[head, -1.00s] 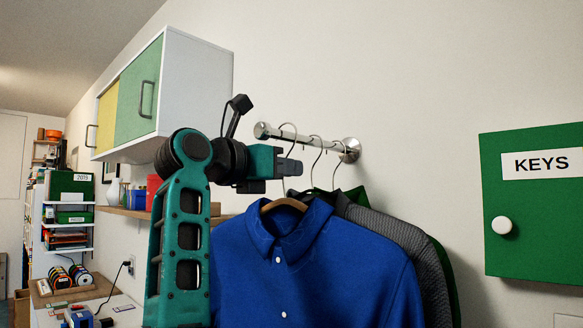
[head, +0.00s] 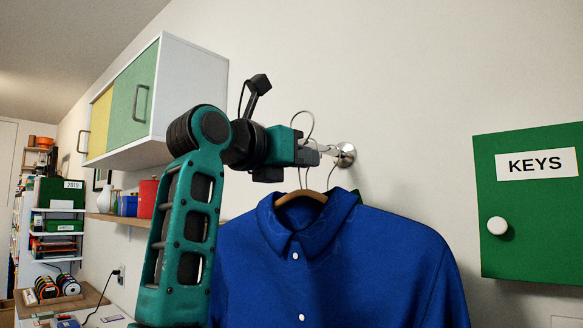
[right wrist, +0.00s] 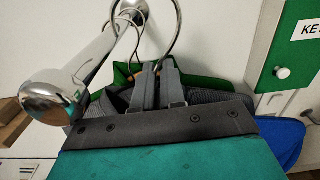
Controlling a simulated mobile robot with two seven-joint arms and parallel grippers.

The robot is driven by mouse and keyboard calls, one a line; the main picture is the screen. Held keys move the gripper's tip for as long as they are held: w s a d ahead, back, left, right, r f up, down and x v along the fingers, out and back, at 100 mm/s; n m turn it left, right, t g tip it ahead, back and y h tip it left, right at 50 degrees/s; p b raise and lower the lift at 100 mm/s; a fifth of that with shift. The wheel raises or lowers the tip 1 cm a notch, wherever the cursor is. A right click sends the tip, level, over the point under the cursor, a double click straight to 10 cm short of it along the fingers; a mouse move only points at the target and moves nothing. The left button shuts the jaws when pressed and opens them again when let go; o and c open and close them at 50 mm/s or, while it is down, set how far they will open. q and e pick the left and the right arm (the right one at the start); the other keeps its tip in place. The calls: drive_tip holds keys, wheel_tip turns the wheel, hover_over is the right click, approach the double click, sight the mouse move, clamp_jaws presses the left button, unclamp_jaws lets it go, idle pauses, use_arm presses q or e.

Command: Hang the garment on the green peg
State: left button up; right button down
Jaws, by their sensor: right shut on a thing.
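My right gripper (head: 312,157) is shut on the metal hook (head: 304,113) of a hanger bearing a blue button-up shirt (head: 335,255). In the right wrist view, its fingers (right wrist: 158,85) close on the hook's stem, and part of the blue shirt (right wrist: 288,140) shows at right. The hook's curve (right wrist: 178,30) appears beside the chrome rail (right wrist: 98,52); I cannot tell for sure whether it is clear of it. In the head view, the gripper covers the rail's free end. No green peg shows. My left gripper is not in view.
A grey garment (right wrist: 215,108) and a green one (right wrist: 205,62) hang behind on the rail. The rail's wall mount (head: 345,155) is right of my gripper. A green KEYS cabinet (head: 535,230) is at right, a wall cupboard (head: 190,90) at left. Bare wall lies between mount and KEYS cabinet.

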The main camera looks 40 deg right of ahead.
drive_tip(key=s, duration=0.1)
drive_tip(key=s+r, duration=0.1)
drive_tip(key=shift+s, duration=0.3)
drive_tip(key=shift+s+a, duration=0.1)
drive_tip(key=shift+a, duration=0.2)
drive_tip(key=a+p, duration=0.1)
drive_tip(key=a, duration=1.4)
drive_tip(key=shift+s+a+f, duration=0.2)
drive_tip(key=shift+s+a, duration=0.05)
drive_tip(key=shift+s, duration=0.1)
